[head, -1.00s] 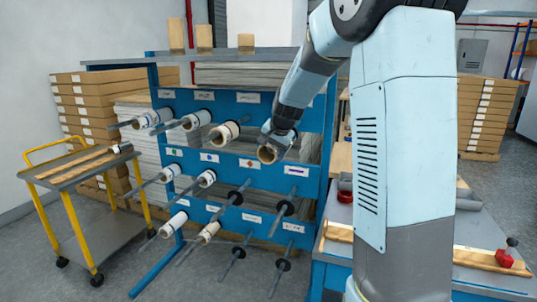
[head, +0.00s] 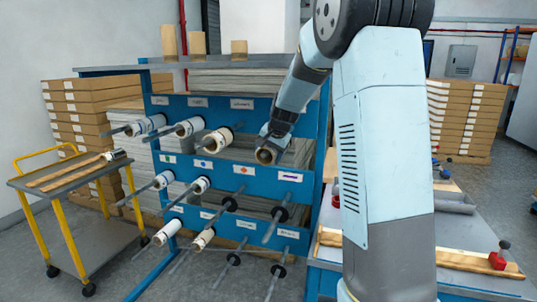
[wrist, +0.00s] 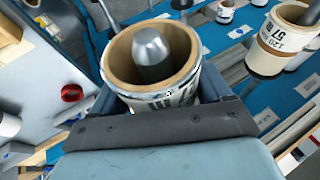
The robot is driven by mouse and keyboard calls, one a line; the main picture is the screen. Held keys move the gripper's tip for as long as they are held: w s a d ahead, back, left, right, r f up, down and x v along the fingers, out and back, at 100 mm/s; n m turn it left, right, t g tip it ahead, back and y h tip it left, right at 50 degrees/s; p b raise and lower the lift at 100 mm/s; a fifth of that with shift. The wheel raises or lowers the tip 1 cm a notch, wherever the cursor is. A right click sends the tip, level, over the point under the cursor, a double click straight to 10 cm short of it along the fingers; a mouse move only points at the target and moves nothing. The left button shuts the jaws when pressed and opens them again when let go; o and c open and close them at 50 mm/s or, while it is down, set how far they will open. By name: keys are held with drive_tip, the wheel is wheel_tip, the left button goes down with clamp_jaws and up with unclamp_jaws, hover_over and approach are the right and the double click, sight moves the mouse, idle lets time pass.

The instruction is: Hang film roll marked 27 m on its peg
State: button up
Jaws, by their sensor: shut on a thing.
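My gripper (head: 272,143) is shut on a film roll (head: 265,156) at the right end of the rack's top peg row. In the wrist view the roll (wrist: 152,97) has a thick brown core and a white outer wrap. Its printed marking is too cut off to read. A grey, round-tipped peg (wrist: 152,48) shows inside the core's opening, with space around it. How far along the peg the roll sits, I cannot tell. The blue peg rack (head: 262,120) stands in front of me.
A neighbouring roll (head: 217,139) hangs just left of my gripper; its label shows 57 in the wrist view (wrist: 285,38). Several more rolls hang further left and below. Bare pegs (head: 282,213) project toward me below. A yellow trolley (head: 62,178) stands left and a workbench (head: 455,237) right.

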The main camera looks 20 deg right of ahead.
drive_tip(key=o, duration=1.5)
drive_tip(key=v, duration=1.3)
drive_tip(key=s+a+f+n, duration=0.1)
drive_tip(key=s+n, duration=0.1)
drive_tip(key=s, duration=0.9)
drive_tip(key=s+a+f+n, duration=0.2)
drive_tip(key=s+n, duration=0.1)
drive_tip(key=s, duration=0.9)
drive_tip(key=s+a+f+n+h, duration=0.1)
drive_tip(key=s+a+n, duration=0.1)
drive_tip(key=s, duration=1)
drive_tip(key=shift+s+f+n+g, duration=0.25)
drive_tip(key=shift+f+n+g, duration=0.15)
drive_tip(key=shift+n, duration=0.1)
